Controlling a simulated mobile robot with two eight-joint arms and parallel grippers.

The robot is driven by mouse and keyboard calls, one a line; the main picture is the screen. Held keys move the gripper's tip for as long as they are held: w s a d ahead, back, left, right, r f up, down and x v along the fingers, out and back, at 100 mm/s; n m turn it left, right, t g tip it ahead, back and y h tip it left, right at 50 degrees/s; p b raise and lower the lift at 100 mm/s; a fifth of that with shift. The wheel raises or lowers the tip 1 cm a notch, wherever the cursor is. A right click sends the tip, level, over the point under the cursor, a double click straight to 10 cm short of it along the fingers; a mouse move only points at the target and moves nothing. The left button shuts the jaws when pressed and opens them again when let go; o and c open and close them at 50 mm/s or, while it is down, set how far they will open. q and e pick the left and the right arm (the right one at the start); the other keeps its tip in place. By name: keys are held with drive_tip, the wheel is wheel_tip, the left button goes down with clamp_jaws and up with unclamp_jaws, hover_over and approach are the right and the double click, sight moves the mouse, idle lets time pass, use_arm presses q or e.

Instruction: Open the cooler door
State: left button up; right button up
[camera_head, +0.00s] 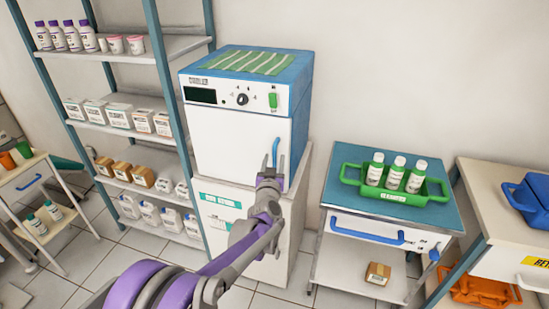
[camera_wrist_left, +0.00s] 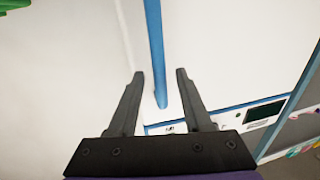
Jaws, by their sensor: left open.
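The cooler (camera_head: 232,138) is a white and blue box with a white door, standing on a white cabinet. Its door looks shut. A blue vertical handle (camera_head: 275,153) is on the door's right side. My left gripper (camera_head: 270,178) is in front of the door, at the lower part of the handle. In the left wrist view the blue handle (camera_wrist_left: 156,50) runs down between the two open fingers (camera_wrist_left: 160,75), which have nothing clamped between them. Whether the fingers reach around the handle in depth is unclear. My right gripper is not in view.
A shelf rack (camera_head: 175,90) with bottles and boxes stands left of the cooler. A cart (camera_head: 340,207) with a green tray (camera_head: 436,197) of bottles stands to the right. A cabinet with blue and orange bins is at far right. Floor shows in front of the cooler.

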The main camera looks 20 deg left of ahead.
use_arm(q)
drive_tip(key=shift+w+a, duration=0.15)
drive_tip(key=shift+w, duration=0.7)
clamp_jaws()
idle(0.8)
